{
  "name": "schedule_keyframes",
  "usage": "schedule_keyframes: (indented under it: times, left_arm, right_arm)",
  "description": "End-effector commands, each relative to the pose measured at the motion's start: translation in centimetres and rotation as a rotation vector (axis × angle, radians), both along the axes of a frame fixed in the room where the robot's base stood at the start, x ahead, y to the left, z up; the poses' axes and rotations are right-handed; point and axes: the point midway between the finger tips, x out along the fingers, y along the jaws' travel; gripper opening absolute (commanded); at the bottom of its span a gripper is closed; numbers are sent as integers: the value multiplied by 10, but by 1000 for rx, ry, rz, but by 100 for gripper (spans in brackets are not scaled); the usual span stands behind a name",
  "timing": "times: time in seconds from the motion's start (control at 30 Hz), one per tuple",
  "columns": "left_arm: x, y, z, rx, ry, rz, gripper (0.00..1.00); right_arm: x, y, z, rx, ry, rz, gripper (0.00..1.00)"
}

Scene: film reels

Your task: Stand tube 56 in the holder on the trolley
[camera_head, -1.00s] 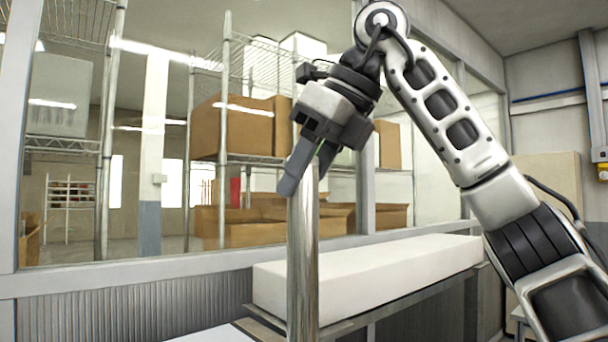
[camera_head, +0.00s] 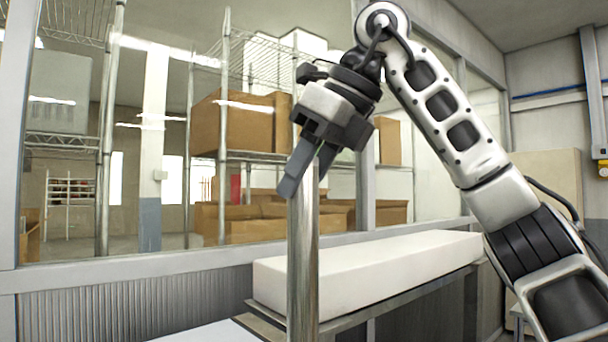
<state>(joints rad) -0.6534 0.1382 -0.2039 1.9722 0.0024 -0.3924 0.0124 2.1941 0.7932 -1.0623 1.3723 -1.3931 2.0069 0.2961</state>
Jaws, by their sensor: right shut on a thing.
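A tall shiny metal tube (camera_head: 303,260) stands upright in the middle of the head view; no number can be read on it, and its lower end is below the frame. My right gripper (camera_head: 308,172) comes in from the upper right and is shut on the tube's top end, fingers pointing down. A flat metal surface (camera_head: 345,322), which may be the trolley, carries a long white block behind the tube. The holder cannot be made out. My left gripper is not in view.
The long white block (camera_head: 400,262) lies behind and to the right of the tube. A window frame and a ribbed wall panel (camera_head: 140,305) stand behind. Beyond the glass are wire shelves with cardboard boxes (camera_head: 235,125).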

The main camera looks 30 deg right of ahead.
Motion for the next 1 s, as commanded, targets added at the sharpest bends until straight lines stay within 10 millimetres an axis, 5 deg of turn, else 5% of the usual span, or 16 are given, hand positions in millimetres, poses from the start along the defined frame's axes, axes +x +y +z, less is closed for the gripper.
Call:
schedule_keyframes:
  times: [0.23,0.27,0.3,0.57,1.0]
  left_arm:
    - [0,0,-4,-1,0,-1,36]
    - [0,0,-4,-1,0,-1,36]
    - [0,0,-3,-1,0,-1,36]
    - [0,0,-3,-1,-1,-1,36]
    - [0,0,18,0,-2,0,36]
  right_arm:
    - [0,0,-4,3,-3,1,0]
    - [0,0,-4,2,-4,0,38]
    - [0,0,-4,2,-4,0,44]
    - [0,0,-5,0,2,-1,44]
    - [-16,-8,23,-1,-3,-1,44]
